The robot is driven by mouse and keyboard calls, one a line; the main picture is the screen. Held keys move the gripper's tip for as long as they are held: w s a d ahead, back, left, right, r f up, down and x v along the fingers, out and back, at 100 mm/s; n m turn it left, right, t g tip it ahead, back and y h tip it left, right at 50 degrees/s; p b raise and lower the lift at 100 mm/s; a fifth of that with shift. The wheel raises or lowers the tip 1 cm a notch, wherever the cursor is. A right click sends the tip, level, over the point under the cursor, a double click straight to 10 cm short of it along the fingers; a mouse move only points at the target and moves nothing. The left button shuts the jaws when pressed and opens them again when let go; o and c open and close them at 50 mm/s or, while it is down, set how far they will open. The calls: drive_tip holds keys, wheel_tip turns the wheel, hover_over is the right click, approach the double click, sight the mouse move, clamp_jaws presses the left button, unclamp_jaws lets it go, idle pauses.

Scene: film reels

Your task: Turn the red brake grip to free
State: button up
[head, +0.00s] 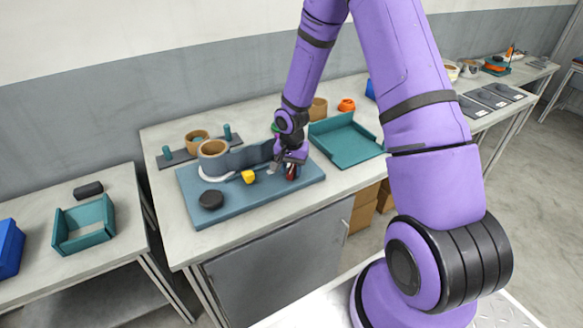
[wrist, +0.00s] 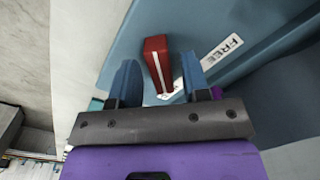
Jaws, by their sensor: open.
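The red brake grip (wrist: 158,58) is a red block with a white stripe, on the blue fixture. In the wrist view it stands between the two blue fingers of my gripper (wrist: 156,78), with a visible gap on each side. The label reading FREE (wrist: 222,51) is to the right of the grip. Another white marking (wrist: 172,97) lies near the grip's base, mostly hidden by my gripper. In the head view the red grip (head: 291,173) shows small, just under my gripper (head: 284,166), at the right part of the blue base (head: 215,212).
On the blue base are a yellow knob (head: 248,177), a black round knob (head: 211,199) and a tan reel (head: 213,149). A teal tray (head: 345,143) lies right of the base. A teal bin (head: 84,225) sits on the left table. The bench front is clear.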

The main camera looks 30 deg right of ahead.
drive_tip(key=shift+c, duration=0.2)
clamp_jaws()
drive_tip(key=shift+n, duration=0.3)
drive_tip(key=n, duration=0.3)
drive_tip(key=shift+d+n, duration=0.1)
drive_tip(key=shift+n, duration=0.2)
drive_tip(key=n, duration=0.4)
drive_tip(key=shift+d+n, duration=0.1)
drive_tip(key=shift+n, duration=0.2)
drive_tip(key=n, duration=0.4)
drive_tip(key=shift+d+n, duration=0.1)
drive_tip(key=shift+n, duration=0.2)
drive_tip(key=shift+d+n, duration=0.1)
drive_tip(key=shift+n, duration=2.1)
